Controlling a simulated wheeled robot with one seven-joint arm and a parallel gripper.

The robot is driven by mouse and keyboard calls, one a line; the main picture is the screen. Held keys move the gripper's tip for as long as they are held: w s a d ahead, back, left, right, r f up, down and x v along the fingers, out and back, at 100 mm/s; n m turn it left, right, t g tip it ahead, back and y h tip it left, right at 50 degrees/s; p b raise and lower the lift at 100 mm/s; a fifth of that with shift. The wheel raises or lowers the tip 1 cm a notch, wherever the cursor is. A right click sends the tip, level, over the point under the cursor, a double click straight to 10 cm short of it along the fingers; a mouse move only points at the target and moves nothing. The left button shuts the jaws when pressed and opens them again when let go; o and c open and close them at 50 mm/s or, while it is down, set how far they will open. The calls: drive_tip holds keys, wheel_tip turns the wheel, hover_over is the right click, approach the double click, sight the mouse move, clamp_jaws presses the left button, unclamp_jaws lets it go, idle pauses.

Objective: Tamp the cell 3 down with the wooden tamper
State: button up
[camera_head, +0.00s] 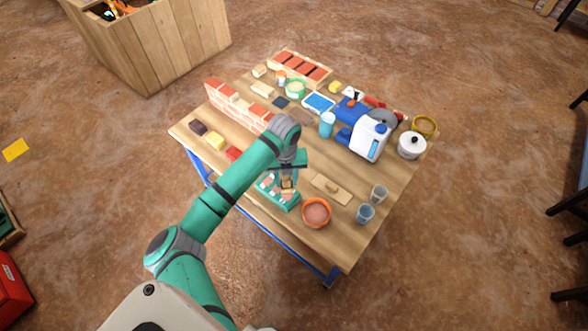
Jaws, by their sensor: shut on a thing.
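A teal tray with cells (291,206) stands near the front edge of the wooden table. Pale and reddish contents show in some of its cells. My gripper (287,179) is over the tray's far right part, pointing down. It is shut on a small tan wooden block, which looks like the wooden tamper (287,185). The tamper's lower end is at the tray, but I cannot tell whether it touches the contents. Which cell is cell 3 cannot be told, and part of the tray is hidden by my gripper and the tamper.
An orange bowl (317,212) stands close to the tray's right. A wooden float (331,188) lies behind the bowl, with two cups (366,213) to the right. A low brick wall (238,106) stands behind my arm. Coloured blocks (215,141) lie at the left.

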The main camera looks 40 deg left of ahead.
drive_tip(key=shift+w+f, duration=0.1)
drive_tip(key=shift+w, duration=0.15)
drive_tip(key=shift+f, duration=0.25)
drive_tip(key=shift+s+f, duration=0.15)
drive_tip(key=shift+f, duration=2.45)
drive_tip(key=shift+f, duration=0.6)
drive_tip(key=shift+r, duration=3.55)
drive_tip(key=shift+a, duration=0.1)
